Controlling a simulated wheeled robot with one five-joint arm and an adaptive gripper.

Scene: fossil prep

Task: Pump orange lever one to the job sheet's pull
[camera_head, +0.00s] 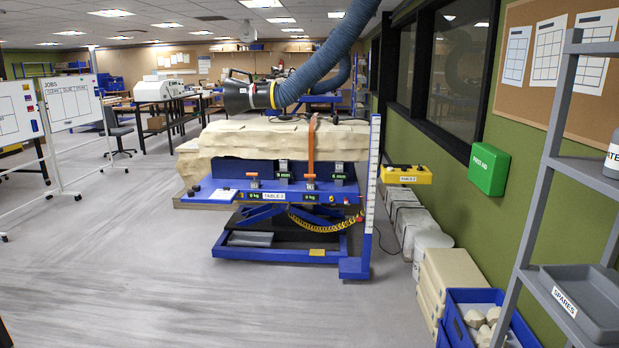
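A blue lift table (278,248) labelled TABLE 2 carries a big pale rock slab (250,142). My gripper is not in view.
A blue hose with a dark hood (240,96) hangs over the slab. A scale post (373,190) stands at the table's right corner. Open floor (130,265) lies in front and left.

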